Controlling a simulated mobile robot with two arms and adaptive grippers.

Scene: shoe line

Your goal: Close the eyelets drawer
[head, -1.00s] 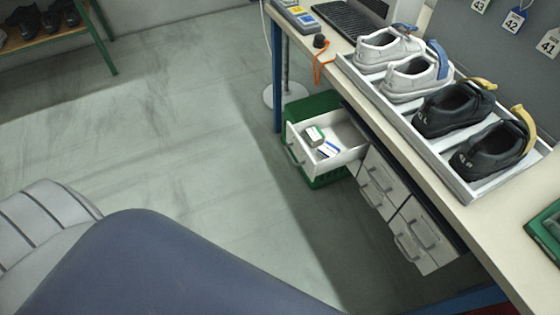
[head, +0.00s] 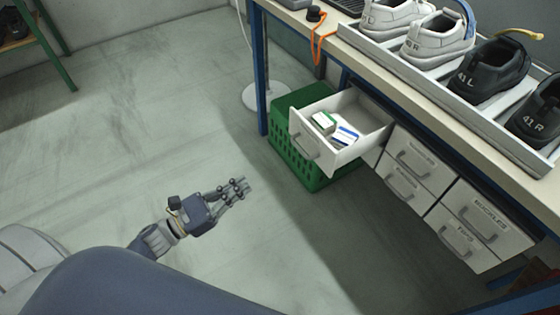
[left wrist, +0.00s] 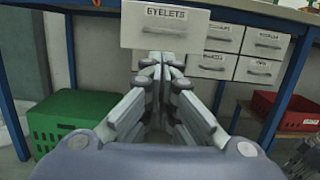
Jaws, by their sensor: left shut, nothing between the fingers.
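The eyelets drawer (head: 323,156) is pulled out from under the workbench, with small white, green and blue boxes (head: 324,123) inside. Its white front, labelled EYELETS, faces me in the left wrist view (left wrist: 140,28), with a grey bar handle. My left gripper (head: 243,187) is shut and empty, in the air to the left of the drawer front and apart from it in the head view. A grey mechanical part at that view's right edge may be my right gripper.
Several closed drawers (head: 414,153) are right of the open one. A green crate (head: 283,150) stands on the floor beneath it. The workbench (head: 395,80) carries a tray of shoes. A red crate (left wrist: 296,122) is low at right. The floor left of the drawer is clear.

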